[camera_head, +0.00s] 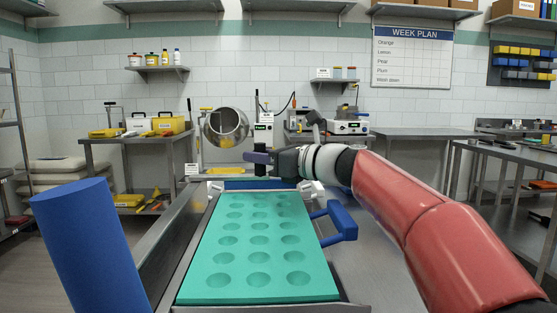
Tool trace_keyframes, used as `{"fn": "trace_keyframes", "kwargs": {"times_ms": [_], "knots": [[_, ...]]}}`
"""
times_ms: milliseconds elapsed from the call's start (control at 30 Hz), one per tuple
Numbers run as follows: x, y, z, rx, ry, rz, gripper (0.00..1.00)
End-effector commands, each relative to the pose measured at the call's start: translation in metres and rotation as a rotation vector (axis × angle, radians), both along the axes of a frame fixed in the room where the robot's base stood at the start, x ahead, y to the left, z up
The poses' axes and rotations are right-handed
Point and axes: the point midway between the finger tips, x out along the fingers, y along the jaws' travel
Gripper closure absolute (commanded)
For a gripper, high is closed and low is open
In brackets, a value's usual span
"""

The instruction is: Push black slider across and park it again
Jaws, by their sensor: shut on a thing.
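My gripper (276,160) is in the middle of the camera_head view, above the far end of the teal mould tray. The jaws are shut on a dark grey-purple bar (257,157), which seems to be the black slider. The bar sticks out to the left of the fingers, nearly level. Its part between the fingers is hidden, and I cannot tell whether it touches anything below. The teal mould tray (210,272) has rows of round hollows and lies in a metal frame.
A blue handle (341,220) sticks out right of the tray, below my arm. White blocks (311,188) stand at the tray's far end. A tilted steel drum (226,126) stands behind. Bare metal surface (375,255) lies right of the tray.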

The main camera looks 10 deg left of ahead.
Motion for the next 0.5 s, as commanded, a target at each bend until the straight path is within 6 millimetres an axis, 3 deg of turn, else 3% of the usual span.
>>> {"fn": "trace_keyframes", "kwargs": {"times_ms": [333,367,500], "knots": [[0.0051,0.0046,0.0006,0.004,0.001,-0.007,1.0],[0.0051,0.0046,0.0005,0.004,0.001,-0.007,0.77],[0.0049,0.0047,0.0004,0.004,0.001,-0.006,0.58]]}}
